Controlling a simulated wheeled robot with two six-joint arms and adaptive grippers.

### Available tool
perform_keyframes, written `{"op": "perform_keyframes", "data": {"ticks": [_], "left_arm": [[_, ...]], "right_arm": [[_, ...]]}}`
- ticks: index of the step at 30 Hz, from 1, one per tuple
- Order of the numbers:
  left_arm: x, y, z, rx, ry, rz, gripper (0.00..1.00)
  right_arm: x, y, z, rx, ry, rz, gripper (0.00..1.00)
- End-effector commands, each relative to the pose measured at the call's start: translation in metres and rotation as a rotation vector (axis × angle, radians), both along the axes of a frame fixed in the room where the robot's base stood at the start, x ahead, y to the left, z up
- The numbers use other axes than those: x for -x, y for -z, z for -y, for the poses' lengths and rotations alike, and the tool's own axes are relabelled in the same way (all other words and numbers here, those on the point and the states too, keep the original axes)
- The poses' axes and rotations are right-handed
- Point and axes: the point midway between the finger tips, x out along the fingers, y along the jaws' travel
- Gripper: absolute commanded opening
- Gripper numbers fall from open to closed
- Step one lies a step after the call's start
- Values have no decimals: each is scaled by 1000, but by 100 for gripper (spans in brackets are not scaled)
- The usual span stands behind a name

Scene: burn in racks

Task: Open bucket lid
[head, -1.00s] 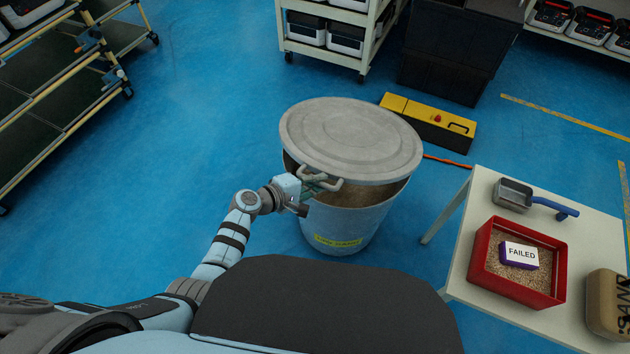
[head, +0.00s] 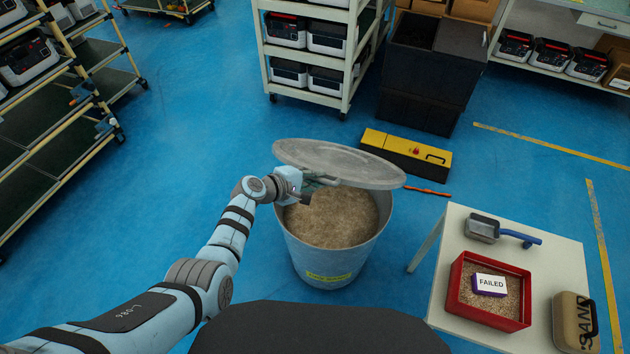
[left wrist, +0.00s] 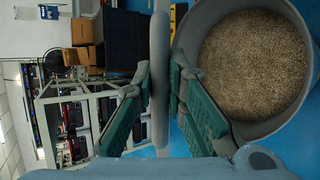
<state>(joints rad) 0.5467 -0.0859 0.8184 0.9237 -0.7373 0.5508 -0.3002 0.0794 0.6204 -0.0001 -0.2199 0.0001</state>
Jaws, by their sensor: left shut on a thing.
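The grey bucket (head: 327,262) stands on the blue floor, its mouth open toward me and sand (head: 333,214) showing inside. The round grey lid (head: 338,160) is raised and tilted above the bucket's far side, apart from most of the rim. My left gripper (head: 312,184) is shut on the lid's near edge, around its handle. In the left wrist view the green-padded fingers (left wrist: 160,95) close on the grey lid part (left wrist: 160,60), seen edge-on, with the sand-filled bucket (left wrist: 190,30) to the right. My right gripper is not in view.
A white table (head: 443,290) at right holds a red tray (head: 457,284) with a box marked FAILED, a scoop (head: 482,228) and a sandbag (head: 575,322). A yellow box (head: 405,152) lies behind the bucket. Shelving (head: 262,60) stands behind. Floor left of the bucket is clear.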

Motion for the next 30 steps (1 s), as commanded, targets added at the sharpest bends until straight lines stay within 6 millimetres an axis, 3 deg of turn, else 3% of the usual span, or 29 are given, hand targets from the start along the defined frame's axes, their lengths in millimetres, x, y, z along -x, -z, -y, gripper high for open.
{"op": "perform_keyframes", "data": {"ticks": [5, 6, 9, 23, 30], "left_arm": [[-1, -1, 0, 2, -2, 2, 0], [-1, -1, 0, 2, -2, 2, 17], [0, 0, 0, 1, -2, 1, 33], [7, -6, -8, 2, -1, 5, 33], [42, -32, -42, -4, -2, 1, 33]], "right_arm": [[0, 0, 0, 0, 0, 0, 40], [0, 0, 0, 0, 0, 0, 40], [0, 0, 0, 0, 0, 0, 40], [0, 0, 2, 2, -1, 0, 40], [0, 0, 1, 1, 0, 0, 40]]}}
